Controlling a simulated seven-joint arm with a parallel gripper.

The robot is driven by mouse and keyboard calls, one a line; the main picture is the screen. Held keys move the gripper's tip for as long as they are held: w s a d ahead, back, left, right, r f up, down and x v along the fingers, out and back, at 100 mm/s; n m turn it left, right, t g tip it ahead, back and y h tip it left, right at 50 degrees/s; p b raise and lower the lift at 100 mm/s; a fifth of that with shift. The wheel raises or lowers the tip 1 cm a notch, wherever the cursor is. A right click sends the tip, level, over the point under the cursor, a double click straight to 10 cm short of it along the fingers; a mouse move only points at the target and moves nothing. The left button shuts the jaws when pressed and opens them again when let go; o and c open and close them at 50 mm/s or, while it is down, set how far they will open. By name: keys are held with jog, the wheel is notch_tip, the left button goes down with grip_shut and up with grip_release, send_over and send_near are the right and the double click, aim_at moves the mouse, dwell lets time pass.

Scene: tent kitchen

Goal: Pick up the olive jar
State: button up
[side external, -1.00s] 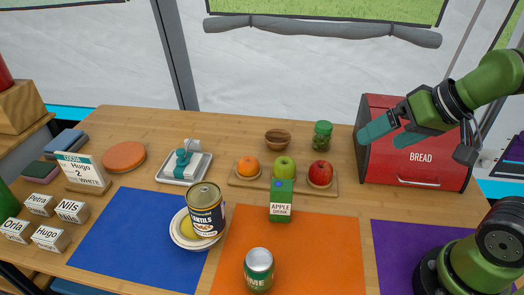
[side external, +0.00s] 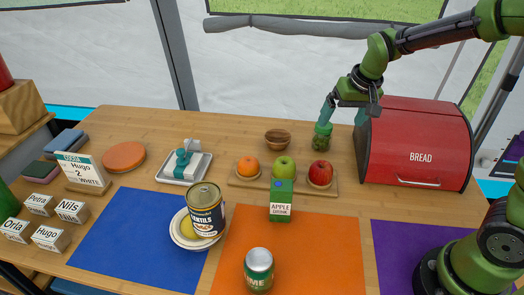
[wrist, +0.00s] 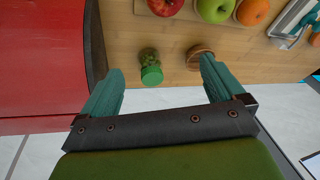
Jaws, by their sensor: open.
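The olive jar (side external: 322,138) is a small clear jar of green olives with a green lid. It stands upright at the back of the wooden table, left of the bread box. My gripper (side external: 343,112) is open above and near the jar, with its teal fingers pointing down; one finger overlaps the jar's lid in the side view. In the wrist view the jar (wrist: 149,62) shows between the two open fingers of my gripper (wrist: 158,85), somewhat beyond their tips. Whether a finger touches the jar I cannot tell.
A red bread box (side external: 418,145) stands close on the right. A wooden bowl (side external: 278,138) sits just left of the jar; it also shows by one finger in the wrist view (wrist: 199,56). A board (side external: 262,184) with an orange, a green apple and a red apple (side external: 320,173) lies in front.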

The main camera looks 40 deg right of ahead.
jog(key=h, duration=0.2)
send_near(322, 135)
jog(key=x, duration=0.2)
jog(key=d+x, duration=0.1)
jog(key=x, duration=0.4)
jog(key=shift+w+d+r, duration=0.2)
jog(key=shift+w+r, duration=0.1)
jog(key=shift+w, duration=0.05)
jog(key=shift+x, duration=2.95)
jog(key=shift+d+r, duration=0.15)
jog(key=c, duration=1.2)
